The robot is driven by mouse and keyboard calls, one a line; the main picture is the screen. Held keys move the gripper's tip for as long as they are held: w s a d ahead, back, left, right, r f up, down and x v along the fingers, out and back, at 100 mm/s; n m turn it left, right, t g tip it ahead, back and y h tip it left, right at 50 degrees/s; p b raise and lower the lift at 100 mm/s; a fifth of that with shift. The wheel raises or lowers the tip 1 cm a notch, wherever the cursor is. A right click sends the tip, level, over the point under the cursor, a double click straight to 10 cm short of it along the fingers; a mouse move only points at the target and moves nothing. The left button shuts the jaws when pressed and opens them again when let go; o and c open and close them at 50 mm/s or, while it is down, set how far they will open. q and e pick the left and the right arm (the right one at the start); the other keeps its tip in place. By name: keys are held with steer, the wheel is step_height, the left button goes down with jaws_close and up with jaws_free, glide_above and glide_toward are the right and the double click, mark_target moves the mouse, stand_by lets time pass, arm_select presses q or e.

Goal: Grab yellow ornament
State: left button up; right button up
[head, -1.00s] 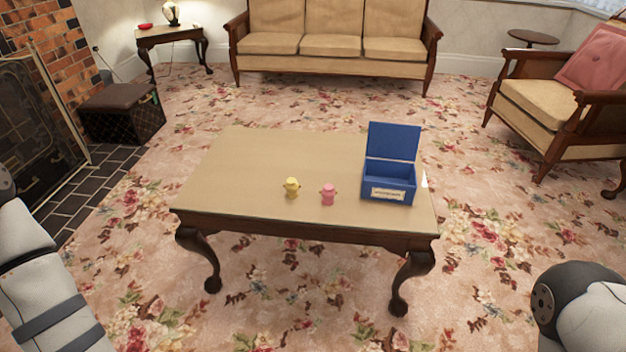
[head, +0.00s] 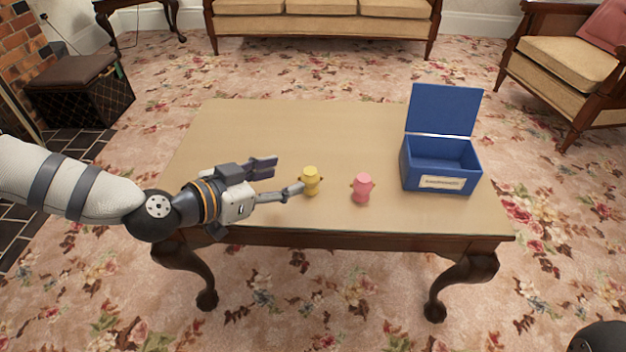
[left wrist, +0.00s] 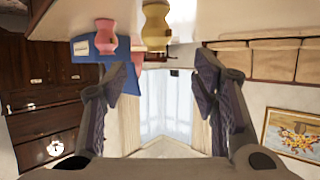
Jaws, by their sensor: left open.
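The yellow ornament (head: 311,181) stands upright on the coffee table (head: 250,125), near its front edge. The pink ornament (head: 362,188) stands to its right. My left gripper (head: 284,176) is open and empty, just left of the yellow ornament, with its near finger beside or touching it; I cannot tell which. In the left wrist view the open fingers (left wrist: 160,88) show with nothing between them. The yellow ornament (left wrist: 156,25) is at the top of that view, with the pink ornament (left wrist: 105,37) to its left. My right gripper is not in view.
An open blue box (head: 440,165) with a raised lid stands at the table's right end. The back and middle of the tabletop are clear. A sofa (head: 320,15), an armchair (head: 570,65) and a dark ottoman (head: 80,92) stand around on the carpet.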

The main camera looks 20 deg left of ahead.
mark_target(308, 173)
arm_select(q)
steer(key=b+x, duration=0.1)
steer(key=x, duration=0.3)
steer(key=b+x, duration=0.2)
steer(key=x, duration=0.2)
steer(key=shift+d+f, duration=0.3)
steer(key=shift+f, duration=0.05)
steer(key=shift+w, duration=0.15)
steer(key=shift+r, duration=0.15)
steer(key=shift+c, duration=0.6)
steer(key=c, duration=1.2)
